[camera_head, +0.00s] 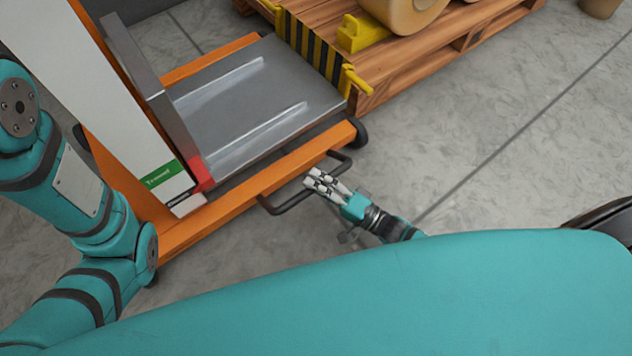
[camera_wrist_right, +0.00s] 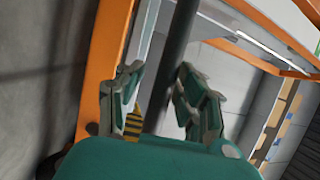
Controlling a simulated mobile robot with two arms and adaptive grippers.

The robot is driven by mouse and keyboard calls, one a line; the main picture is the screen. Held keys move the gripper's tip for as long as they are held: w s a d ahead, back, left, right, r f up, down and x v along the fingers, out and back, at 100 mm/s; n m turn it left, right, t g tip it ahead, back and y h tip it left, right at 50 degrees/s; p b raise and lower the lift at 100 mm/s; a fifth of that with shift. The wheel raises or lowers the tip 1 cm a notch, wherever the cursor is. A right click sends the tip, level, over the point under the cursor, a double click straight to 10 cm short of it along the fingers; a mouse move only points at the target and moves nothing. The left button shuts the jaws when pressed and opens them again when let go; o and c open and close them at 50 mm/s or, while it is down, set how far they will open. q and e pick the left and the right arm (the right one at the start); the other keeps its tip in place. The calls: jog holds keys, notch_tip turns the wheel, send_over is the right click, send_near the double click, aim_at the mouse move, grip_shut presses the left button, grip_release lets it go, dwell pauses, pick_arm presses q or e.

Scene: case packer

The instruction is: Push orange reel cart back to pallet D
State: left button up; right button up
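The orange reel cart (camera_head: 262,176) has a grey ribbed platform (camera_head: 250,100), a white mast (camera_head: 85,75) and a dark side handle (camera_head: 285,207). Its platform end sits close to a wooden pallet (camera_head: 410,62); I cannot tell if they touch. No letter on the pallet is readable. My right gripper (camera_head: 318,183) is at the handle. In the right wrist view my right gripper (camera_wrist_right: 156,100) has its fingers apart, with the dark handle bar (camera_wrist_right: 178,50) running between them; a firm grip is not visible. My left arm shows at the left, but its gripper is out of view.
The pallet carries a tan reel (camera_head: 405,14) beside a yellow chock (camera_head: 362,32). A yellow-black striped plate (camera_head: 310,45) and a yellow bracket (camera_head: 355,79) stand at its near end. Grey floor (camera_head: 530,160) is clear to the right.

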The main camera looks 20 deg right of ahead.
jog(key=shift+r, duration=0.1)
jog(key=v, duration=1.2)
dwell(0.4)
